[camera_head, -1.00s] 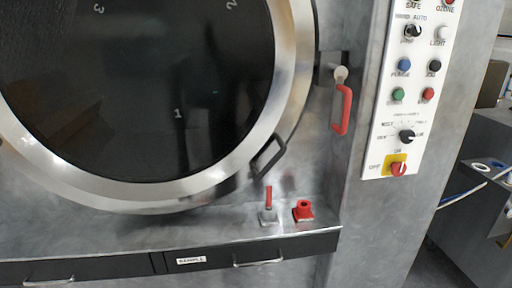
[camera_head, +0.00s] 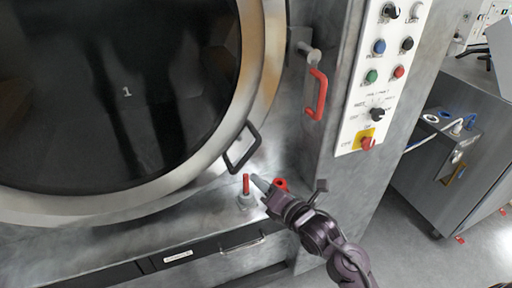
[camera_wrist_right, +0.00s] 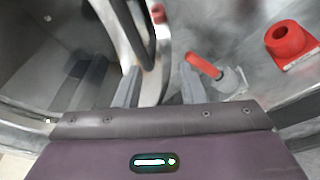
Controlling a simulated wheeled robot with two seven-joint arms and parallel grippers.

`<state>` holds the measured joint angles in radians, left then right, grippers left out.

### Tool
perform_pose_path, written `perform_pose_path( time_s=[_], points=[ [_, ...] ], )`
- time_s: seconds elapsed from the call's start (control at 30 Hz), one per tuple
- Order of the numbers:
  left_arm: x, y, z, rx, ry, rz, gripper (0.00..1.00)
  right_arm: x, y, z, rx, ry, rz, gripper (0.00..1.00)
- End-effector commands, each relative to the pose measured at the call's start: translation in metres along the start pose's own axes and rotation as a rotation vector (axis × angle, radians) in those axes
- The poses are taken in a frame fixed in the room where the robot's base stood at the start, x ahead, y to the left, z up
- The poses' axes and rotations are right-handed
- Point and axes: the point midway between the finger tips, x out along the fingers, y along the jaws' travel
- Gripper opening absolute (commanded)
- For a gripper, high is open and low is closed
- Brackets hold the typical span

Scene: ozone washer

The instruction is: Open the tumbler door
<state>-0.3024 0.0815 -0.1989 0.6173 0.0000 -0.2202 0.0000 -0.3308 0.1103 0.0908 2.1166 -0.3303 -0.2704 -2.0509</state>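The round tumbler door (camera_head: 262,70) has dark glass in a wide metal ring and fills the left of the head view. It looks closed. Its black loop handle (camera_head: 243,148) is at the ring's lower right; a dark loop that looks like it shows in the wrist view (camera_wrist_right: 127,32). A red-handled latch lever (camera_head: 317,95) hangs on the housing to the right of the door. My right gripper (camera_head: 288,187) is open and empty, below and right of the black handle. It also shows in the wrist view (camera_wrist_right: 160,88). My left gripper is not in view.
A small red lever (camera_head: 246,184) and a red fitting (camera_head: 281,184) stand on the ledge close to my right gripper. The white control panel (camera_head: 380,70) is to the right. Drawers (camera_head: 215,252) lie below the ledge. A grey cabinet (camera_head: 440,165) stands at far right.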

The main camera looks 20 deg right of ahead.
Motion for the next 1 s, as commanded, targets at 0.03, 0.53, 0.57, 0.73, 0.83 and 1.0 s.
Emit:
perform_pose_path(
  time_s=[0.03,0.53,0.57,0.73,0.83,1.0],
  points=[
    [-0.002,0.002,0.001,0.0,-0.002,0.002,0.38,-0.001,0.011,0.009,-0.072,-0.018,0.034,0.36],
    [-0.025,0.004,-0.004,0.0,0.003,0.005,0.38,0.046,0.035,0.026,-0.206,-0.055,0.091,0.36],
    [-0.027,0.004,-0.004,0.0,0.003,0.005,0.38,0.051,0.036,0.025,-0.207,-0.054,0.091,0.36],
    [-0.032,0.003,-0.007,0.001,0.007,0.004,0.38,0.069,0.036,0.025,-0.207,-0.054,0.09,0.36],
    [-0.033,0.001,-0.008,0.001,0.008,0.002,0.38,0.074,0.035,0.024,-0.207,-0.053,0.089,0.36],
    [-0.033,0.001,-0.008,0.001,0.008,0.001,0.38,0.075,0.035,0.024,-0.208,-0.053,0.089,0.36]
  ],
)
